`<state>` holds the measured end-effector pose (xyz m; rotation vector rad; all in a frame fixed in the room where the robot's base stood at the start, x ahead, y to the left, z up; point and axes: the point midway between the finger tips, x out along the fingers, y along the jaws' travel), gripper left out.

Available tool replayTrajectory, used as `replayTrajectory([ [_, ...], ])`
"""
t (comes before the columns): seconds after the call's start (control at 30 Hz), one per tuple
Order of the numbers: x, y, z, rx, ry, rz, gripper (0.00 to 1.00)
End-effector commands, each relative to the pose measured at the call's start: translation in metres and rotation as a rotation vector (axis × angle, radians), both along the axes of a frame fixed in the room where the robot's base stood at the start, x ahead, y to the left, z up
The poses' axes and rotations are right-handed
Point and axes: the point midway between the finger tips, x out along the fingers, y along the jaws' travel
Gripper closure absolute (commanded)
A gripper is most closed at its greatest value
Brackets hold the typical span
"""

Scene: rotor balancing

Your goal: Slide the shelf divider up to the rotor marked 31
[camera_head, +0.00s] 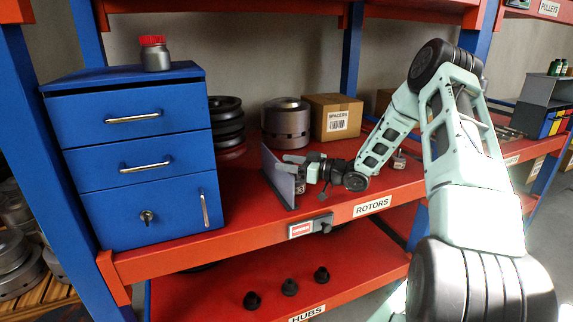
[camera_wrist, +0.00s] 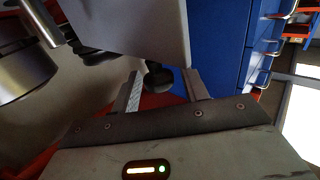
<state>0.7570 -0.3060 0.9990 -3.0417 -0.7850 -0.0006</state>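The shelf divider (camera_head: 277,178) is a grey upright plate on a dark base, standing on the red middle shelf. My gripper (camera_head: 297,170) is at its right face. In the wrist view the divider (camera_wrist: 130,25) fills the top, just beyond the tips of my gripper (camera_wrist: 163,85). The two fingers are apart, with red shelf showing between them. I cannot tell whether they touch the plate. A grey rotor (camera_head: 286,124) stands behind the divider, and black stacked rotors (camera_head: 227,125) stand left of it. I can read no 31 on any rotor.
A blue drawer cabinet (camera_head: 135,155) with a red-capped jar (camera_head: 154,54) fills the shelf's left end. A cardboard spacers box (camera_head: 332,117) stands behind. The ROTORS label (camera_head: 372,206) is on the shelf's front edge. Bare shelf lies between divider and cabinet.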

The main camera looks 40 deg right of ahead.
Motion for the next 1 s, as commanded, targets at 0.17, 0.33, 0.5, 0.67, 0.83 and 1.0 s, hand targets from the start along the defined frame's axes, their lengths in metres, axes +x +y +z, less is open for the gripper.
replayTrajectory([
  [0.17, 0.000, 0.000, 0.000, 0.000, 0.000, 0.000, 0.51],
  [0.33, -0.002, -0.001, 0.000, 0.000, 0.000, 0.000, 0.51],
  [0.5, -0.018, -0.011, -0.001, -0.002, 0.001, -0.003, 0.51],
  [0.67, -0.049, -0.028, -0.002, -0.004, 0.000, -0.004, 0.51],
  [0.83, -0.084, -0.048, -0.002, -0.002, 0.001, -0.005, 0.51],
  [1.0, -0.117, -0.066, -0.002, -0.001, 0.000, -0.004, 0.51],
])
